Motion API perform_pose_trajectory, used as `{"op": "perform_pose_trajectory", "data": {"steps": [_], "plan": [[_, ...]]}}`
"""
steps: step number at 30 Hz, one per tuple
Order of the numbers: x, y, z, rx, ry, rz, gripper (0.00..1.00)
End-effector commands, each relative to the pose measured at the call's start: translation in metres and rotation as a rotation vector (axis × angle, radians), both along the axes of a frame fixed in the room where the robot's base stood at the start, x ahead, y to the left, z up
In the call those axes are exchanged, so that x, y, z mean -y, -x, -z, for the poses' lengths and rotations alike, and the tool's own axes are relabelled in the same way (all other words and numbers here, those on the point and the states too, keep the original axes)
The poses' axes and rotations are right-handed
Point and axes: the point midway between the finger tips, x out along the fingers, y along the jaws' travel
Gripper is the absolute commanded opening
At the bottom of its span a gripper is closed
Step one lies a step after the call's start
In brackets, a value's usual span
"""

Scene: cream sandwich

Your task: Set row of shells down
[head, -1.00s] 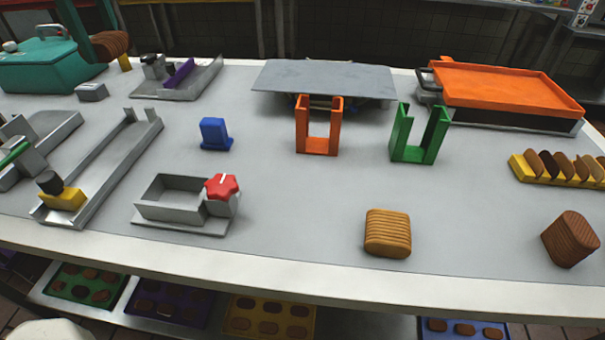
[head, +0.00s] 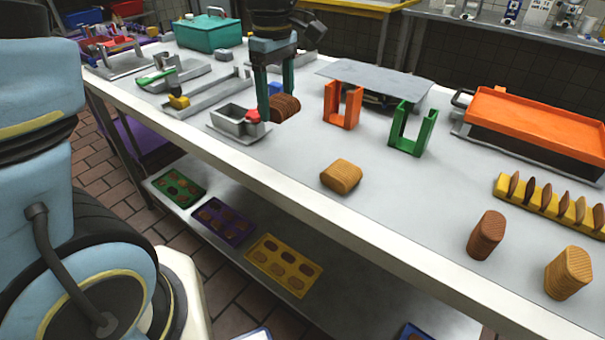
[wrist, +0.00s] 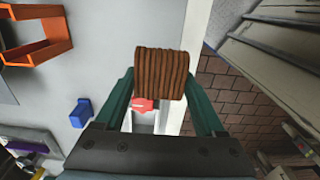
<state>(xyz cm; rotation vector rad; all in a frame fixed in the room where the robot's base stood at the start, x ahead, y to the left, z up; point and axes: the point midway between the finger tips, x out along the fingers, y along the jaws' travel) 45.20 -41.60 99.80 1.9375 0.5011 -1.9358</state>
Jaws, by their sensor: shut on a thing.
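My gripper (head: 275,97) is shut on a row of dark brown shells (head: 284,107), seen in the head view above the worktable beside the grey metal box with the red knob. In the wrist view the row of shells (wrist: 161,72) sits between the green fingertips (wrist: 161,85), its ridged edges side by side. Whether it touches anything below is not clear. Other rows stand on the table: a light tan one (head: 341,177) near the front edge, a reddish-brown one (head: 486,235) and another tan one (head: 568,273) at the right.
A grey metal box (head: 228,127) with a red knob (head: 252,116) is close to my gripper. An orange U-shaped holder (head: 342,104) and a green one (head: 408,128) stand to the right. A yellow rack (head: 540,205) holds several shells. The table between holders and tan row is clear.

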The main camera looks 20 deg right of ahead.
Motion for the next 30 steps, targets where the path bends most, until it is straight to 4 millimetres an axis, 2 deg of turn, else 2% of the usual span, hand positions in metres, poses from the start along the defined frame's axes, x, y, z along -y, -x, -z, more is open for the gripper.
{"op": "perform_pose_trajectory", "data": {"steps": [4,9,21,24,30], "plan": [[-0.002,0.002,0.017,-0.002,-0.004,-0.001,0.16],[-0.002,0.002,0.048,-0.003,-0.004,-0.001,0.16],[-0.002,0.002,0.095,-0.003,-0.003,-0.001,0.16],[-0.002,0.002,0.102,-0.001,-0.002,0.001,0.16],[-0.001,0.002,0.102,0.0,0.0,0.001,0.16]]}}
